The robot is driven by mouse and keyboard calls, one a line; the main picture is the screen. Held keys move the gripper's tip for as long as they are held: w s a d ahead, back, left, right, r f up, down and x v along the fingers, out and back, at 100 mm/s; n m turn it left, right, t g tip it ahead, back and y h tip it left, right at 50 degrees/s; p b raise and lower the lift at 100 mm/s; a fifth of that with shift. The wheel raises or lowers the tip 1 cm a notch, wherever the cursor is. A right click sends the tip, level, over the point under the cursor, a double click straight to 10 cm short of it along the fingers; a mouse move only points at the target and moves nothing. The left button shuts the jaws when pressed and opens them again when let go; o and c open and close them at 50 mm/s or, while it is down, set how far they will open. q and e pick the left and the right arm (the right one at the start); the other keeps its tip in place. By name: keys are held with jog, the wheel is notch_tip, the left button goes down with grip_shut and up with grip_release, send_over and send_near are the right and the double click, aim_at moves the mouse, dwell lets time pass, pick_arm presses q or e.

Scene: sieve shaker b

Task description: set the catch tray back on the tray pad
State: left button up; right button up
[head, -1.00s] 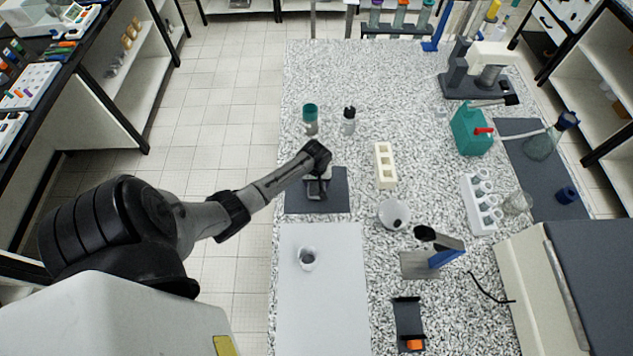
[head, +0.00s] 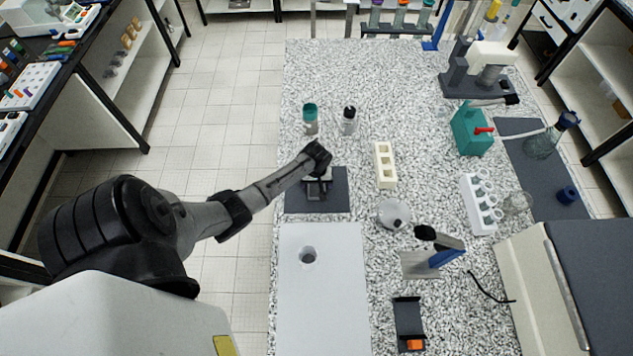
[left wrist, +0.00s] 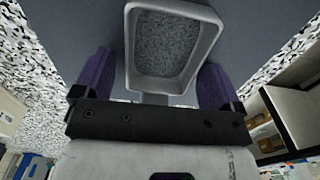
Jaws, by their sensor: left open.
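The catch tray is a pale, rounded rectangular tray (left wrist: 160,85) with grey grains in it. In the left wrist view it lies between the two purple fingers of my left gripper (left wrist: 155,73), which are apart with gaps on both sides. The dark tray pad (head: 336,202) is on the bench in the head view. My left gripper (head: 317,186) points down over this pad and mostly hides the tray there. The tray appears to rest on the dark surface. My right gripper does not show.
A white sheet (head: 320,310) with a round grey-centred item (head: 308,255) lies in front of the pad. A green-capped jar (head: 310,118) and a black-capped bottle (head: 349,120) stand behind it. A cream block with wells (head: 384,165) stands to its right.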

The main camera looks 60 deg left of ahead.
aim_at(316, 185)
pick_arm(q)
notch_tip(316, 185, up, 12)
jog(key=p, duration=0.1)
jog(key=s+d+m+t, duration=0.1)
jog(key=s+d+m, duration=0.75)
jog(key=d, duration=0.55)
jog(key=s+d+r+m+t, duration=0.2)
jog(key=s+d+r+m, duration=0.4)
jog(key=s+d, duration=0.4)
jog(key=shift+d+r+t, duration=0.3)
jog(key=shift+d+r, duration=0.35)
jog(key=shift+d, duration=0.4)
